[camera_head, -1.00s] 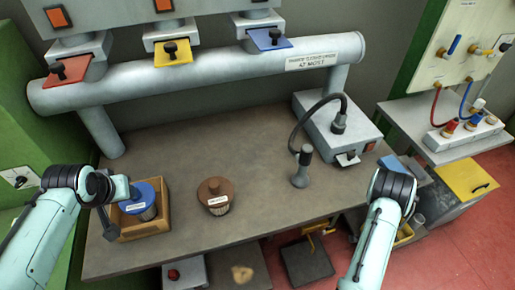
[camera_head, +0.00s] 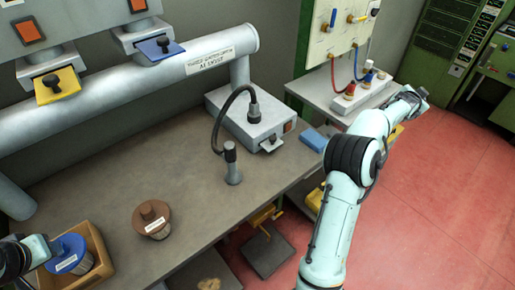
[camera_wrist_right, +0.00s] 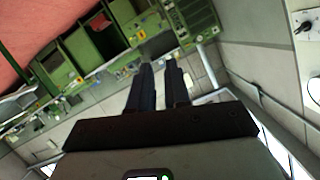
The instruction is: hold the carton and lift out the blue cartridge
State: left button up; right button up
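The carton (camera_head: 101,254) is an open brown box on the bench at the lower left. The blue cartridge (camera_head: 72,246), with a blue lid, a white label and a ribbed grey body, stands inside it. My left gripper (camera_head: 52,246) is at the carton's left side, close to the cartridge; its fingers are too hidden to show whether they grip the wall. My right gripper (camera_head: 416,95) is far to the right, off the bench. In the right wrist view its two dark fingers (camera_wrist_right: 160,70) are slightly apart with nothing between them.
A brown-lidded cartridge (camera_head: 152,219) stands on the bench right of the carton. A grey nozzle (camera_head: 232,165) on a hose joins a grey box (camera_head: 250,115) behind. A side table (camera_head: 335,112) holds coloured plugs. Bare bench lies between the cartridge and nozzle.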

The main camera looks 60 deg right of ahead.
jog(key=w+a+r+t, duration=0.25)
jog(key=w+r, duration=0.25)
jog(key=w, duration=0.7)
jog(key=w+a+r+t, duration=0.1)
jog(key=w+r+t, duration=0.35)
jog(key=w, duration=0.65)
jog(key=w+a+f+t+y, duration=0.3)
jog(key=w+a, duration=0.4)
jog(key=w, duration=0.6)
jog(key=w+a+f+t+y, duration=0.3)
jog(key=w+a, duration=0.4)
jog(key=w, duration=0.6)
jog(key=w+a+f+n+y, duration=0.1)
jog(key=w+a+f+y, duration=0.45)
jog(key=w+a, duration=0.4)
jog(key=n+g+y, duration=0.2)
jog(key=g+y, duration=0.1)
jog(key=y, duration=1.2)
send_near(70, 230)
jog(key=x, duration=0.9)
jog(key=shift+w+a, duration=0.2)
